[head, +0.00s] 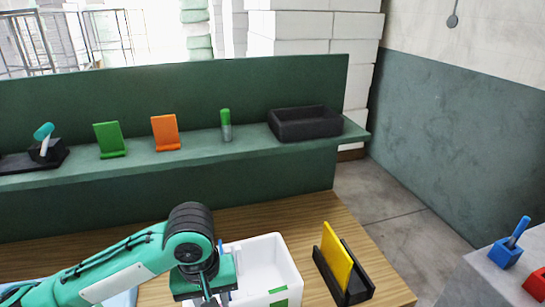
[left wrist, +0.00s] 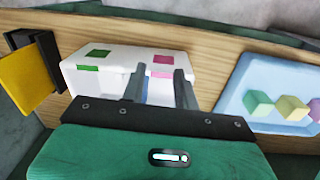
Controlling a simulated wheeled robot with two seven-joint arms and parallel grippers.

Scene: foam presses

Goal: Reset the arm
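My left gripper (head: 206,290) hangs over the left part of a white box on the wooden table. In the left wrist view its two grey fingers (left wrist: 160,75) are apart, so it is open. The white box (head: 289,272) has a green patch on its front; in the left wrist view the box (left wrist: 122,55) also shows green and pink patches. A bit of blue (left wrist: 147,92) shows between the fingers; I cannot tell what it is, and it does not look gripped. My right gripper is in neither view.
A yellow plate (head: 337,256) stands tilted in a black holder (head: 360,288) right of the box. A light-blue tray (left wrist: 240,80) holds coloured cubes. The green shelf (head: 190,156) bears a green stand (head: 109,139), an orange stand (head: 165,132), a green-capped tube (head: 226,126) and a black tray (head: 305,124).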

